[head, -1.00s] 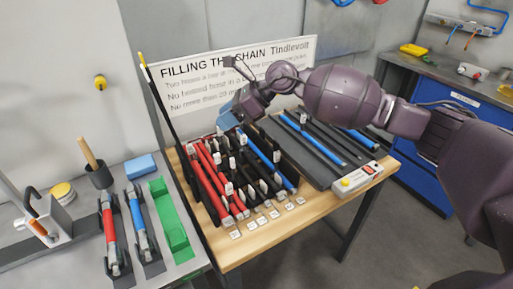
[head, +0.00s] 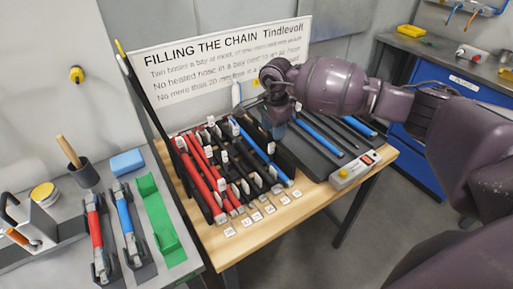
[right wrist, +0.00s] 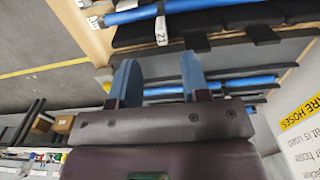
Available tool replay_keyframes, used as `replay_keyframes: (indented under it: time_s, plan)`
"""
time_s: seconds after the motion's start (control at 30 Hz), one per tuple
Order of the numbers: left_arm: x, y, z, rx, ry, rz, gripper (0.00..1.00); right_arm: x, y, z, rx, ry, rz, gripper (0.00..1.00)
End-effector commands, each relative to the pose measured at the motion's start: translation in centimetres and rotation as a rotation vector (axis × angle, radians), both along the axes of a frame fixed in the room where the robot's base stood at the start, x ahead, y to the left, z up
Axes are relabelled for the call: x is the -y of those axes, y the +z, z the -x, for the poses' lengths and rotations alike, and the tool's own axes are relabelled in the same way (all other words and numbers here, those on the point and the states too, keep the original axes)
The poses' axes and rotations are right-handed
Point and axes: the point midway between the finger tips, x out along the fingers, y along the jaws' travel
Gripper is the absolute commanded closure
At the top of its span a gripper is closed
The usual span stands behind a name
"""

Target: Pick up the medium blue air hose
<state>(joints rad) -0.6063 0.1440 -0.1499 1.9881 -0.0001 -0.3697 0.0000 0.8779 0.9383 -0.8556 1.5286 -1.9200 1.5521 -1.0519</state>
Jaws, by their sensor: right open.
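Several blue hoses are in view, and I cannot tell by size which is the medium one. One blue hose (head: 258,148) lies in the black-divided rack, right of the red hoses. Another blue hose (head: 321,136) lies on the dark tray to its right, with a further blue one (head: 358,126) beyond. My right gripper (head: 277,128) points down with blue fingertips, above the border between rack and tray. In the right wrist view its fingers (right wrist: 159,78) stand apart and empty. A blue hose (right wrist: 240,82) runs behind them; a tagged blue hose (right wrist: 205,13) is above. My left gripper is out of view.
Red hoses (head: 200,168) and black dividers fill the rack's left side. A lettered sign (head: 225,62) stands behind. A switch box (head: 356,170) sits at the table's right front. The left bench holds a green holder (head: 160,220) and a blue block (head: 127,163).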

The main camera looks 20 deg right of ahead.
Motion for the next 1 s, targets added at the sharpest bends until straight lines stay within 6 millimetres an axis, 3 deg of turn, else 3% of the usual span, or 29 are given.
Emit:
replay_keyframes:
  time_s: [0.1, 0.37, 0.6, 0.9, 1.0]
  plan:
    - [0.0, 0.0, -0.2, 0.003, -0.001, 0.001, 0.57, -0.1, -1.5, 0.0, -0.002, -0.002, -0.003, 0.57]
    - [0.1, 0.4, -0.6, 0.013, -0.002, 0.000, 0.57, -0.2, -3.2, 0.0, -0.002, -0.001, -0.003, 0.57]
    - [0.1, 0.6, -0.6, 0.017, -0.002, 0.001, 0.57, -0.2, -6.4, -0.1, -0.002, -0.002, -0.003, 0.57]
    - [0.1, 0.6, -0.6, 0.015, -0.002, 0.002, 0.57, -0.2, -7.0, -0.2, 0.001, -0.001, -0.002, 0.57]
    - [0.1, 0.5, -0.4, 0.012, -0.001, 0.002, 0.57, -0.2, -7.0, -0.2, 0.001, -0.001, -0.002, 0.73]
